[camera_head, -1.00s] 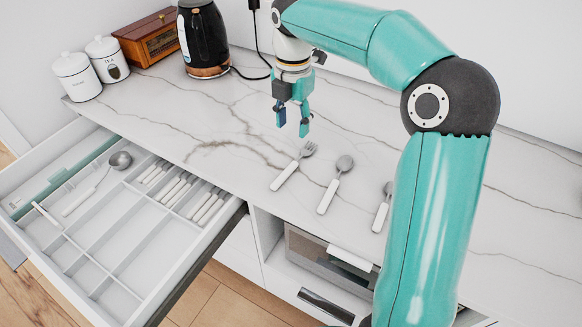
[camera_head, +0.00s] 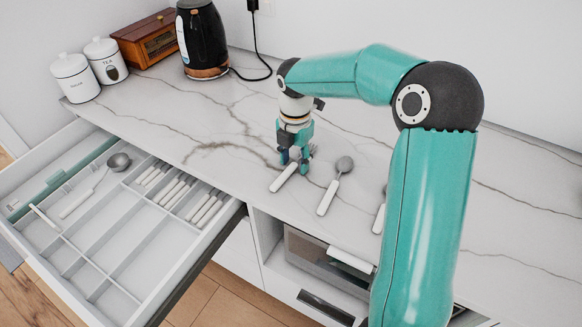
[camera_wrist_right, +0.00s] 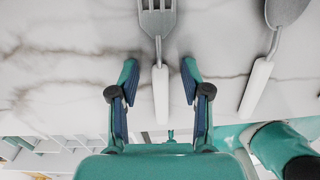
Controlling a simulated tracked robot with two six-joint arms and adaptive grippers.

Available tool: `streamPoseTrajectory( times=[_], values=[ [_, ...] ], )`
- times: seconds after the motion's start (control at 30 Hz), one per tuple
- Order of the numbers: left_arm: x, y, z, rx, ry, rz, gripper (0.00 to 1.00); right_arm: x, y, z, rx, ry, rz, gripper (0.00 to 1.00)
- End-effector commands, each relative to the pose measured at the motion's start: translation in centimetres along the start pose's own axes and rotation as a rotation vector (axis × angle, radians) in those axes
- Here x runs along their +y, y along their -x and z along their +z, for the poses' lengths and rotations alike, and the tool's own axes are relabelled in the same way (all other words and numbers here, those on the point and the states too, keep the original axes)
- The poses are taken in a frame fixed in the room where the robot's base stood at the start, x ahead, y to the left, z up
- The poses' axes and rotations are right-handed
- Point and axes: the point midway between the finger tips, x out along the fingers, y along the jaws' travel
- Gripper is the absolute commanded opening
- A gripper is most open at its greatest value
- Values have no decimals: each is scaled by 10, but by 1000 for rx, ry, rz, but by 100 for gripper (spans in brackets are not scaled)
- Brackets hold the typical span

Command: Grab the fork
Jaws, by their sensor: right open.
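The fork (camera_head: 284,177) lies on the marble counter, with a white handle and a grey head. My right gripper (camera_head: 294,165) is open and reaches down at the fork, covering part of its neck and head in the head view. In the right wrist view the fork (camera_wrist_right: 160,85) runs between the two open fingers of the right gripper (camera_wrist_right: 160,82). Its handle shows clear space to each finger. Its tines are cut off by the top edge there. My left gripper is not in view.
Spoons lie right of the fork, the nearest (camera_head: 335,188) close by. An open drawer (camera_head: 110,245) with a divided tray holds cutlery and a ladle (camera_head: 117,163). A black kettle (camera_head: 203,40), two white canisters (camera_head: 75,78) and a wooden box (camera_head: 148,40) stand at the back left.

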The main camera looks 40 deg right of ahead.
Motion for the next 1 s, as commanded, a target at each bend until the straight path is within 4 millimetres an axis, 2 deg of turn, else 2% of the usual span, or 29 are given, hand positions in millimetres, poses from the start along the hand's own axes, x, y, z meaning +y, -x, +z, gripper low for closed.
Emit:
streamPoseTrajectory(
  times=[0.17, 0.43, 0.83, 1.0],
  values=[
    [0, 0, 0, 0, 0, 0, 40, 0, 0, 0, 0, 0, 0, 46],
    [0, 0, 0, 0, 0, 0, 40, 0, 0, 0, 0, 0, 0, 1],
    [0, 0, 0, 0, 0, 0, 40, 0, 2, 0, 0, 0, 1, 0],
    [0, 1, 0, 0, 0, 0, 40, 1, 11, 0, -1, 1, 2, 0]
  ],
)
